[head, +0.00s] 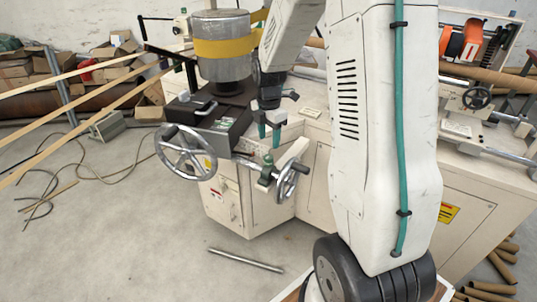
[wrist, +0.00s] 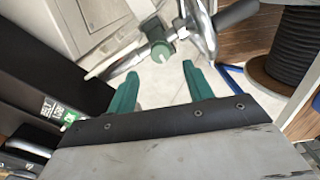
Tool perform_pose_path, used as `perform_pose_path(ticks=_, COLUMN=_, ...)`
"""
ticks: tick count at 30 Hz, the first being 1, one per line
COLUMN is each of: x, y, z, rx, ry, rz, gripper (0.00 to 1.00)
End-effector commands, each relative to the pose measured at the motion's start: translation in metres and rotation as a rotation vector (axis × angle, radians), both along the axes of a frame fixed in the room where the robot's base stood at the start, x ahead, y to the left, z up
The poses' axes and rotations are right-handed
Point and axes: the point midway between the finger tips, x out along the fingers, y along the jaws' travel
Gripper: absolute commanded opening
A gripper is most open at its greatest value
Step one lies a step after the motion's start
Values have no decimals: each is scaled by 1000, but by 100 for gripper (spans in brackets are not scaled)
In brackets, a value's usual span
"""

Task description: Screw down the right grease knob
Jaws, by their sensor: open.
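A small green grease knob (head: 268,160) sits on the metal fitting at the machine's front, beside the small handwheel. In the wrist view this green knob (wrist: 160,50) shows ahead of my fingertips, roughly in line with the gap between them. My gripper (head: 269,141) points down just above the knob, with its teal fingers apart. In the wrist view my gripper (wrist: 159,72) is open and nothing is between its fingers. I cannot tell the exact height between fingertips and knob. I see no second grease knob clearly.
The small handwheel (head: 288,182) stands right of the knob, and a large handwheel (head: 187,152) to its left. A black box (head: 207,118) and a metal drum with a yellow band (head: 222,50) stand behind. A loose metal rod (head: 246,260) lies on the floor.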

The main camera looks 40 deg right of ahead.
Motion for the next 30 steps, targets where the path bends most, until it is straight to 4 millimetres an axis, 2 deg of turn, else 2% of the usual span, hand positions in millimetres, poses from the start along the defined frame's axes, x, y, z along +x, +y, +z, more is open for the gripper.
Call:
perform_pose_path(ticks=9, x=-1, y=1, z=-49, rx=1, ry=3, rz=3, gripper=51)
perform_pose_path(ticks=13, x=0, y=1, z=-65, rx=1, ry=2, rz=3, gripper=51)
perform_pose_path(ticks=18, x=0, y=1, z=-73, rx=0, ry=0, rz=2, gripper=51)
perform_pose_path(ticks=25, x=0, y=0, z=-73, rx=0, ry=0, rz=1, gripper=51)
perform_pose_path(ticks=30, x=0, y=0, z=-73, rx=0, ry=0, rz=1, gripper=6)
